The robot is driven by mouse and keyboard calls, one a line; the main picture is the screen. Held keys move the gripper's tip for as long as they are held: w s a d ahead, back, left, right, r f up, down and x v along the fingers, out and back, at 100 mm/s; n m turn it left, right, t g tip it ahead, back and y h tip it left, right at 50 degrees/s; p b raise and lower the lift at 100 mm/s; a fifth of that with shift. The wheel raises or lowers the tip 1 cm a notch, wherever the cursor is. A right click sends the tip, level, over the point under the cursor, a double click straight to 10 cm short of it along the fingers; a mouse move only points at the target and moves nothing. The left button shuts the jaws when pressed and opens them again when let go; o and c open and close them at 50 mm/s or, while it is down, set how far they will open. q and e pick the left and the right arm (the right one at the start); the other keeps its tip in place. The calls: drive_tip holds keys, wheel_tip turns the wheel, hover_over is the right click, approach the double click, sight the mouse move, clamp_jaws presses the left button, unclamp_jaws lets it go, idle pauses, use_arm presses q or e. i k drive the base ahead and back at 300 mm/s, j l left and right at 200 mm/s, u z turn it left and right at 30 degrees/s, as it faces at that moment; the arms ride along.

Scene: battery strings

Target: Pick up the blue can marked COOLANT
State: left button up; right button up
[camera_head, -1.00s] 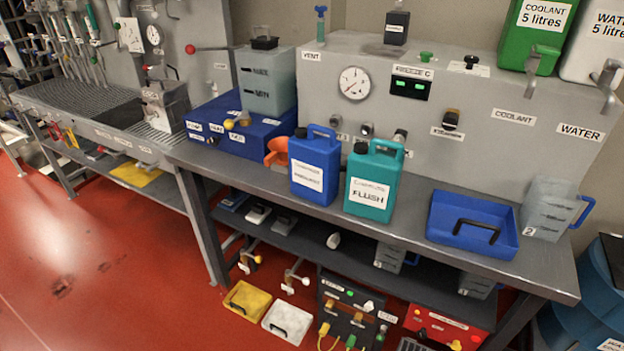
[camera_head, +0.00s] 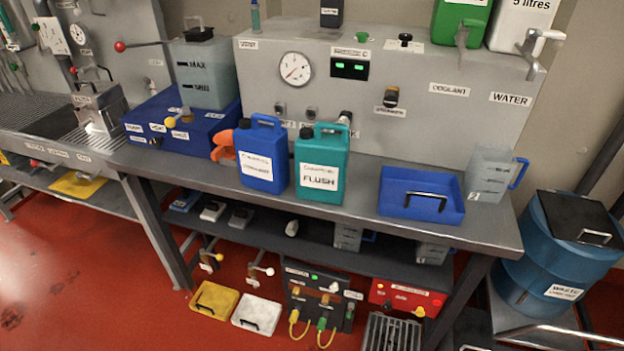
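A blue can (camera_head: 262,152) with a handle and a dark cap stands upright on the grey bench. Its white label (camera_head: 257,167) has two lines too blurred to read surely. A teal can (camera_head: 320,162) stands close to its right, with a label whose lower word reads FLUSH. An orange funnel-like thing (camera_head: 223,145) is just left of the blue can and partly behind it. Neither of my grippers shows in the head view.
A blue tray (camera_head: 388,203) and a measuring jug (camera_head: 490,172) stand on the bench (camera_head: 458,226) to the right. A grey panel with a gauge (camera_head: 295,69) rises behind the cans. A blue WASTE drum (camera_head: 572,250) stands right of the bench. Red floor lies in front.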

sight(261, 150)
drive_tip(key=i+l+u, duration=0.25)
drive_tip(key=l+u, duration=0.3)
drive_tip(key=l, duration=0.15)
drive_tip(key=l+u, duration=0.25)
drive_tip(key=l, duration=0.15)
